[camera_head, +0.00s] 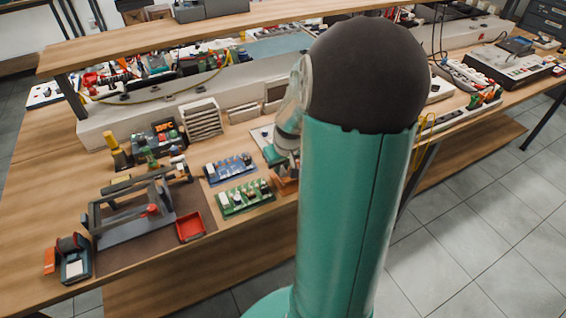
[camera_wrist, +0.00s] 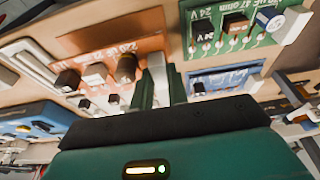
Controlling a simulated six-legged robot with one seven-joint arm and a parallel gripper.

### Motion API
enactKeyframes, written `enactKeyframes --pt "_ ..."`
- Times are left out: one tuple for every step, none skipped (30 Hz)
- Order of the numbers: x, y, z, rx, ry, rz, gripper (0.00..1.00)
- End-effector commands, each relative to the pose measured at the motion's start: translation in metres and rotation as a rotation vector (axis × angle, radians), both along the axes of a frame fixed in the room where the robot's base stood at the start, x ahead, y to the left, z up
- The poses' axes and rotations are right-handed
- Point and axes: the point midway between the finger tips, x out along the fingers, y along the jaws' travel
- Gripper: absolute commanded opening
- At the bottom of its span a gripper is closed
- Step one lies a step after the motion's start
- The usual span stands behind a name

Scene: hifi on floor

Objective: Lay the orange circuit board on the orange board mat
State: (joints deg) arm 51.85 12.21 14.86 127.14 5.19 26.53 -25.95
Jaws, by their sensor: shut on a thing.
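The orange circuit board (camera_wrist: 92,44) shows in the wrist view, with black and white blocks and a dark cylinder on it. My gripper (camera_wrist: 157,82) has its fingers close together at the board's right side, shut on it. In the head view a small part of the orange board (camera_head: 284,187) shows at the bench's front, beside my arm, which covers the rest. My gripper there is mostly hidden behind the arm.
A green board (camera_head: 244,197) and a blue board (camera_head: 231,168) lie left of the orange one. A red tray (camera_head: 189,227) and a grey metal frame (camera_head: 135,222) stand farther left. White slotted racks (camera_head: 201,120) stand behind. The bench's front edge is close.

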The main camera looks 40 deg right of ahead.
Motion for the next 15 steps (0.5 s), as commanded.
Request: enactKeyframes --pt "0.000 0.000 -0.001 0.001 0.001 -0.002 0.00" --pt "0.000 0.000 -0.002 0.001 0.001 -0.002 0.00" --pt "0.000 0.001 -0.003 0.001 0.001 -0.002 0.00" --pt "0.000 0.001 -0.004 0.002 0.001 -0.002 0.00" --pt "0.000 0.002 -0.005 0.002 0.001 -0.002 0.00" --pt "0.000 0.002 -0.007 0.002 0.001 -0.002 0.00" --pt "0.000 0.002 -0.008 0.002 0.001 -0.002 0.00" --pt "0.000 0.002 -0.010 0.001 0.001 -0.002 0.00" --pt "0.000 0.002 -0.012 0.001 0.001 -0.003 0.00" --pt "0.000 0.002 -0.014 0.001 0.001 -0.003 0.00" --pt "0.000 0.002 -0.016 0.002 0.001 -0.003 0.00" --pt "0.000 0.002 -0.019 0.002 0.001 -0.003 0.00" --pt "0.000 0.002 -0.021 0.002 0.001 -0.003 0.00" --pt "0.000 0.002 -0.023 0.001 0.001 -0.003 0.00" --pt "0.000 0.002 -0.026 0.001 0.001 -0.003 0.00"
